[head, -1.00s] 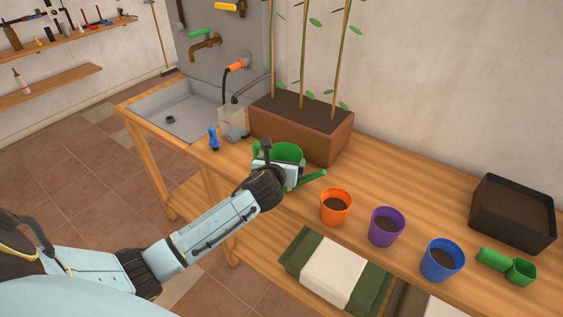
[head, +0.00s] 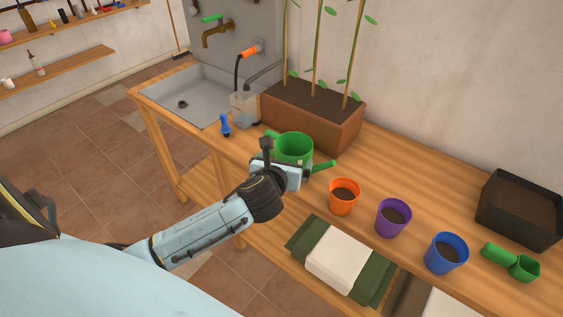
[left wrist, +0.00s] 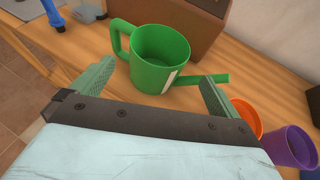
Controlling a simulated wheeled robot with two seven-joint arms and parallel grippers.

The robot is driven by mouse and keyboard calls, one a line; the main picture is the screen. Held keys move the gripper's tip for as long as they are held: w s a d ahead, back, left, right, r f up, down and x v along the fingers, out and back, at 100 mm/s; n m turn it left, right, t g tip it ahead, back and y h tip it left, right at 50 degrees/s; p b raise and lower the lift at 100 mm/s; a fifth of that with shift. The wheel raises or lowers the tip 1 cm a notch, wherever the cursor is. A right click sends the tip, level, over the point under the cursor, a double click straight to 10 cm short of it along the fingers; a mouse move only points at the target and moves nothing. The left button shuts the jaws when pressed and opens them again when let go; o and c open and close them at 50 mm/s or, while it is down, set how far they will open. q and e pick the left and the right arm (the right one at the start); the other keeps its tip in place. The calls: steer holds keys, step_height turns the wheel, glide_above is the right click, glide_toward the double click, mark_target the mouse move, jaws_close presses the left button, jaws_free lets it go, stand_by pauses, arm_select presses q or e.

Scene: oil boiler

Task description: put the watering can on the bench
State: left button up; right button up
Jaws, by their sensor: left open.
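The green watering can (head: 294,147) stands upright on the wooden bench (head: 400,166), in front of the brown planter box. In the left wrist view the can (left wrist: 160,56) shows its handle at the left and its spout pointing right, with a pale strip on its side. My left gripper (head: 281,168) is just in front of the can, partly covering its lower side in the head view. In the left wrist view its two fingers (left wrist: 150,92) are spread apart with nothing between them, and the can is just beyond them. My right gripper is not in view.
Orange (head: 344,196), purple (head: 393,217) and blue (head: 446,253) pots stand to the right of the can. The planter (head: 313,113) is behind it. A blue nozzle (head: 225,125) and a clear container (head: 244,108) stand to its left, near the sink (head: 185,98).

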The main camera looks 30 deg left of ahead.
arm_select(q)
steer(key=s+f+n+g+h, duration=0.1)
steer(key=s+f+n+g, duration=0.2)
steer(key=s+f+n, duration=0.75)
steer(key=s+f+n+g+h, duration=0.1)
steer(key=s+f+n+g, duration=0.15)
steer(key=f, duration=1.45)
steer(key=s+d+f+n+g, duration=0.1)
steer(key=s+f+n, duration=0.4)
steer(key=s, duration=0.5)
steer(key=s+d+f+n+g+h, duration=0.1)
steer(key=s+d+f+n+g, duration=0.1)
steer(key=s+f+n, duration=0.4)
steer(key=s+d+f+n+g+h, duration=0.1)
steer(key=s+f+n+g, duration=0.2)
steer(key=s, duration=1.3)
step_height(320, 180, down, 4)
steer(key=n, duration=0.3)
steer(key=shift+d, duration=0.35)
steer(key=shift+s+f, duration=0.1)
steer(key=shift+f, duration=0.05)
